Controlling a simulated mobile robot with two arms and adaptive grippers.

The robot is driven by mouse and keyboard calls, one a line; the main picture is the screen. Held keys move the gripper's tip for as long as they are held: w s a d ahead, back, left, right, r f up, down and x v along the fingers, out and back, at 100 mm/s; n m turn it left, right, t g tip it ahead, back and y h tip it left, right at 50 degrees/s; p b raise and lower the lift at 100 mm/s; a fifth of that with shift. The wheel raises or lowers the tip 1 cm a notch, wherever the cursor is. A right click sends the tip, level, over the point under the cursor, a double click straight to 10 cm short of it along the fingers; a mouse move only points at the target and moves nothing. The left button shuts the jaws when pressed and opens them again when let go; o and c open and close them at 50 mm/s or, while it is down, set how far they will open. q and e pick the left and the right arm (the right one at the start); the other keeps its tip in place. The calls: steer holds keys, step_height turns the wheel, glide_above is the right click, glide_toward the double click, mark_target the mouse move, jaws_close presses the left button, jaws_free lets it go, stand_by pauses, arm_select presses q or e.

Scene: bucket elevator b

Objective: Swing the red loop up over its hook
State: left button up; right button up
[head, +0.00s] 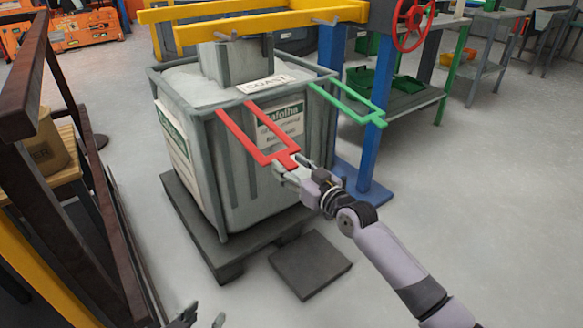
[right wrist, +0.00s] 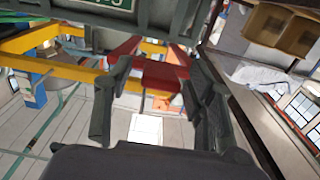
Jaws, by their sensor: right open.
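The red loop (head: 238,137) hangs out from the near rim of a grey bin (head: 230,175), its narrow end toward me. My right gripper (head: 283,168) is at that narrow end. In the right wrist view the red loop (right wrist: 160,74) shows between and beyond the open fingers (right wrist: 160,110); contact cannot be told. Small grey hook-like pegs stick out of the yellow beams above the bin, one at the near beam (head: 228,36) and one further right (head: 326,21). Which belongs to the red loop is unclear. My left gripper (head: 200,319) shows only its separated fingertips at the bottom edge.
A green loop (head: 352,112) sticks out from the bin's right side. A blue post (head: 364,160) with a red handwheel (head: 413,24) stands right of the bin. The bin stands on a dark pallet (head: 215,255). A brown railing (head: 85,190) is at left.

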jaws_close()
stand_by(0.7)
